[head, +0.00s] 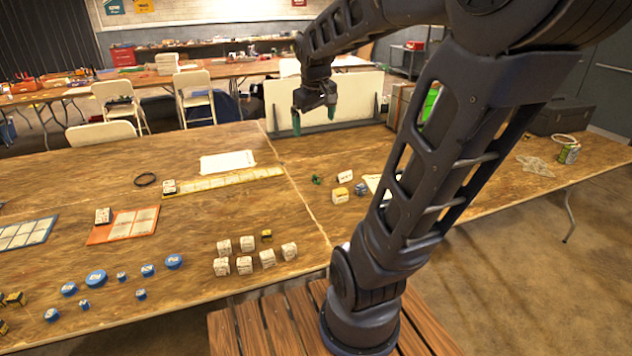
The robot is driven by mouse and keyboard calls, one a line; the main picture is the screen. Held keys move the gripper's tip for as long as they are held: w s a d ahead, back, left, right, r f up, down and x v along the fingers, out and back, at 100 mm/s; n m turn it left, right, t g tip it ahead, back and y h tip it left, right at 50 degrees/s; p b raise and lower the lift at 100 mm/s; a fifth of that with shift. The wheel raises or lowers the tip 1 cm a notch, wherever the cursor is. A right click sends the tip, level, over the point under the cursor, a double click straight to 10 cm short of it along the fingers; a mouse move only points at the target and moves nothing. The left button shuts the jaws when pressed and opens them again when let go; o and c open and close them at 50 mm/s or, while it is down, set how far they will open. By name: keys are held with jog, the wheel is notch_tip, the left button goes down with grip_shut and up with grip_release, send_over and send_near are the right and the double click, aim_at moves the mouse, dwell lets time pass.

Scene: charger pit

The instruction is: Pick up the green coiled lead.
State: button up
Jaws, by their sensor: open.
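My gripper (314,115) is open and empty, with green fingertips pointing down. It hangs above the far part of the table, in front of a white panel. A small dark green thing (317,180) lies on the table below and nearer than the gripper; it is too small to tell whether it is a coiled lead. A bright green thing (430,103) shows partly behind my arm, next to a brown box; its shape is mostly hidden. No clearly green coil can be made out.
Several white dice-like blocks (268,258) and blue discs (96,278) stand at the near side. The white panel (350,97) stands upright at the back edge.

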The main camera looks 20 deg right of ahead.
jog(key=w+d+f+n+g+h, duration=0.1)
jog(key=w+n, duration=0.1)
jog(key=w, duration=0.5)
jog(key=w+d+f+n, duration=0.1)
jog(key=w+d+f, duration=0.1)
jog(key=w, duration=0.5)
jog(key=n+g+h, duration=0.2)
jog(key=n+g, duration=0.1)
jog(key=n, duration=0.8)
send_over(315, 178)
jog(key=a, duration=0.5)
notch_tip(315, 178, down, 35)
jog(key=x, duration=1)
jog(key=shift+w+d+f, duration=0.15)
jog(key=shift+w+d, duration=0.1)
jog(key=shift+d, duration=0.15)
jog(key=c, duration=1.1)
